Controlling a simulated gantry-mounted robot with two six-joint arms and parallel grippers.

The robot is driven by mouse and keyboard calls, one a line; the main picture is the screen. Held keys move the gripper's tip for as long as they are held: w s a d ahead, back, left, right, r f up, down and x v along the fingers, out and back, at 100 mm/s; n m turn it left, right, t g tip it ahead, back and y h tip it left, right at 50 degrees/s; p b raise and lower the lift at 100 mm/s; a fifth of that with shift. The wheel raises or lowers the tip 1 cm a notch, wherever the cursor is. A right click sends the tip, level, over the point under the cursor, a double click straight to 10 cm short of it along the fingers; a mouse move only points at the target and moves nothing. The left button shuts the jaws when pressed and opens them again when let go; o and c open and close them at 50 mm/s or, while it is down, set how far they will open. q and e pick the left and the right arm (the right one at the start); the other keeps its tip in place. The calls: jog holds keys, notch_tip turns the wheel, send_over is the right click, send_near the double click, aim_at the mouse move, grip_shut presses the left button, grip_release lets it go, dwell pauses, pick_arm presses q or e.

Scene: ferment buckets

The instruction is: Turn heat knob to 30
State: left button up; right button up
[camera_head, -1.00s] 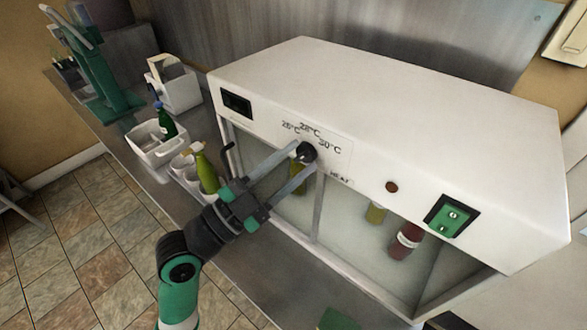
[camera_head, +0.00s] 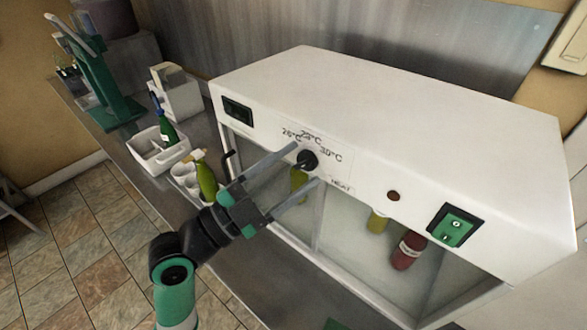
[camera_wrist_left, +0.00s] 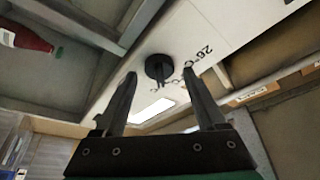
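The black heat knob (camera_head: 307,160) is on the front panel of the white cabinet (camera_head: 430,130), under the marks 26°C, 28°C and 30°C. Its pointer is too small to read surely. My left gripper (camera_head: 308,164) is open in front of the panel, one finger above the knob and one below. In the left wrist view, the knob (camera_wrist_left: 158,67) shows between and just beyond the spread fingertips (camera_wrist_left: 160,73), apart from both. The 26°C mark (camera_wrist_left: 204,54) shows beside it. My right gripper is not in view.
The panel also carries a dark display (camera_head: 237,110), a red lamp (camera_head: 393,196) and a green switch (camera_head: 454,225). Bottles, including a red one (camera_head: 408,250), stand inside the cabinet. A white caddy (camera_head: 157,150) and a green bottle (camera_head: 206,180) are on the bench at left.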

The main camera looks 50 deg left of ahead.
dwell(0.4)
pick_arm(q)
jog(key=p+v, duration=0.6)
jog(key=v, duration=0.5)
jog(key=shift+s+p, duration=0.3)
